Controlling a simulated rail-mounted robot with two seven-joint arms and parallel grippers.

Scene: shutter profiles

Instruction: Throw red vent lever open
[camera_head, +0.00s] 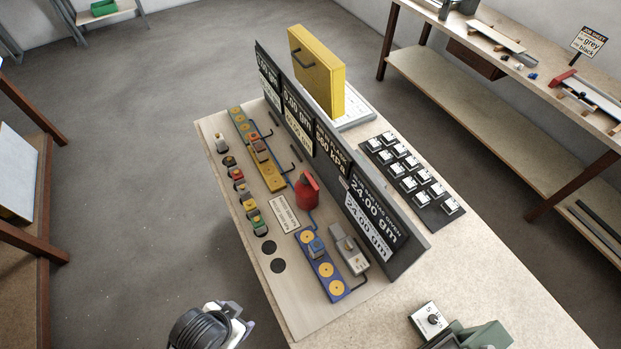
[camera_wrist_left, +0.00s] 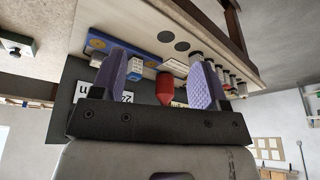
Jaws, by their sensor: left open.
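The red vent lever (camera_head: 306,190) stands upright on the console panel (camera_head: 215,150), near its middle, in front of the dark sign board. In the left wrist view, a red part (camera_wrist_left: 165,88) shows between my fingers but farther off, apart from them. My left gripper (camera_head: 238,328) is at the bottom of the head view, off the panel's near left edge, clear of the lever. Its purple-padded fingers (camera_wrist_left: 160,75) are spread wide with nothing between them. The lever's lower side is partly hidden in the wrist view. My right gripper is not in view.
Beside the lever are a blue block strip (camera_head: 322,268), a grey switch unit (camera_head: 349,250) and a row of coloured knobs (camera_head: 238,185). The dark sign board (camera_head: 345,180) rises behind. A yellow box (camera_head: 317,70) stands beyond it. Floor left of the console is clear.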

